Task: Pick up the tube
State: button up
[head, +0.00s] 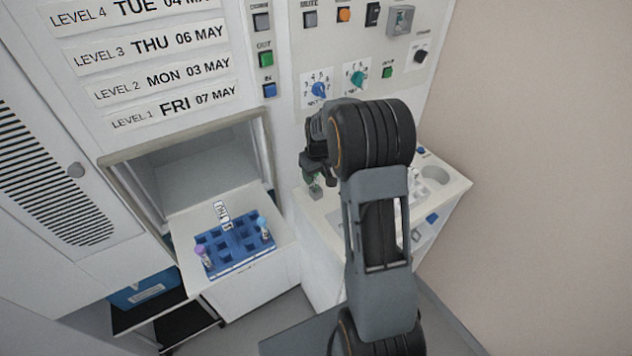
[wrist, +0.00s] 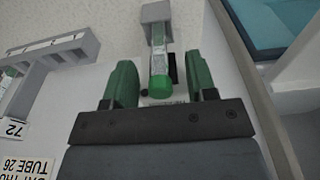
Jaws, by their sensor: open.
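A clear tube with a green cap (wrist: 160,87) shows in the wrist view, its far end at a small grey block (wrist: 157,12). My gripper (wrist: 160,66) is open, with one green finger on each side of the tube and a visible gap to both. In the head view my gripper (head: 313,178) is over the white counter at the right, and the arm hides much of that spot. I cannot tell the tube apart there.
A grey slotted holder (wrist: 62,55) is at the left of the wrist view, with another green cap (wrist: 9,72) beside it. A blue rack (head: 238,262) with purple-capped (head: 202,252) and light-blue-capped (head: 263,225) tubes sits at the open hatch. The control panel (head: 330,62) rises behind the arm.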

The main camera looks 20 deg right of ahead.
jog(key=c, duration=0.9)
jog(key=shift+r, duration=0.1)
jog(key=shift+r, duration=0.65)
jog(key=s+a+r+b, duration=0.1)
jog(key=s+r, duration=0.2)
jog(key=s, duration=0.1)
jog(key=s+a+r+b, duration=0.1)
jog(key=s+r+b, duration=0.1)
jog(key=s+r, duration=0.2)
jog(key=s+a+r+b, duration=0.1)
jog(key=s+a+r, duration=0.1)
jog(key=s+r, duration=0.2)
jog(key=shift+s+r, duration=0.25)
jog(key=shift+s, duration=0.5)
